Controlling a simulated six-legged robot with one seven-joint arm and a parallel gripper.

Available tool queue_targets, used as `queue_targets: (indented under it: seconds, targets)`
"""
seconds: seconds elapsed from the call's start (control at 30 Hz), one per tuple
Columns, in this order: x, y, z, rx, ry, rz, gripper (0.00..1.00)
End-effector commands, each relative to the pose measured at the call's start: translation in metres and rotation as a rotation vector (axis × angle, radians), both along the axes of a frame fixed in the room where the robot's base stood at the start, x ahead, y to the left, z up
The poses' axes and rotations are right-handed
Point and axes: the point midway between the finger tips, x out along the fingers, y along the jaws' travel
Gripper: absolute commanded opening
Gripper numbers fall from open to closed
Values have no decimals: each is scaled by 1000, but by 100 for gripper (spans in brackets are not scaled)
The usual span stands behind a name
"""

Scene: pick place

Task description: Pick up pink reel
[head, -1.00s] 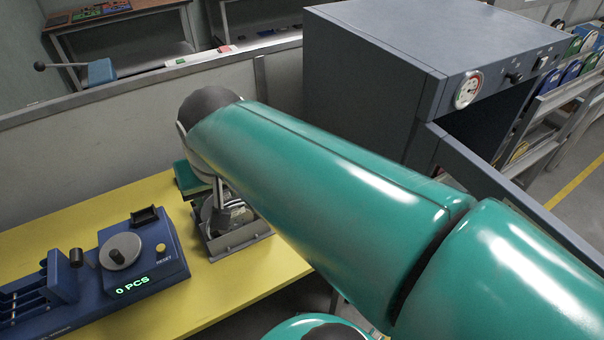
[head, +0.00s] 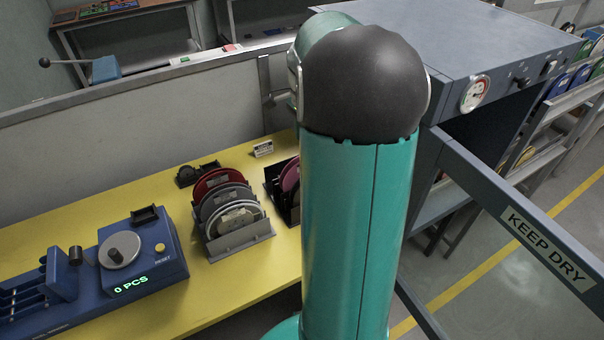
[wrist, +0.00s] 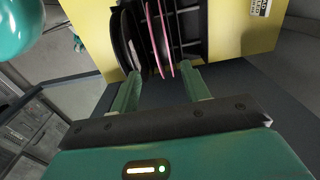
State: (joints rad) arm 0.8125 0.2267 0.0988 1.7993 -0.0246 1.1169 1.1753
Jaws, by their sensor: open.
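The pink reel (head: 291,176) stands upright in a dark rack (head: 270,184) on the yellow table. My arm hides its right part in the head view. In the wrist view, thin pink discs (wrist: 160,36) stand edge-on in the rack, beside dark reels (wrist: 125,38) on their left. I cannot tell whether the pink edges belong to one reel or two. My gripper (wrist: 161,74) is open and empty. Its fingers are apart, and the near ends of the pink discs lie close to the gap between the fingertips. The head view hides my gripper.
A second rack (head: 240,240) with red, grey and white reels stands left of the pink reel's rack. A blue counter device (head: 140,262) sits further left. A grey cabinet (head: 440,45) and its "KEEP DRY" door (head: 490,195) are on the right.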

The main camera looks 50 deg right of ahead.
Motion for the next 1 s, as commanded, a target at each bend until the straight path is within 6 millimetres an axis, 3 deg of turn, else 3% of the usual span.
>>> queue_targets:
  seconds: [0.2,0.47,0.7,1.0]
  targets:
    - [0,-1,-43,3,2,1,46]
    - [1,-2,-65,1,1,1,46]
    - [3,-3,-100,3,1,2,46]
    - [4,-2,-110,1,-1,3,46]
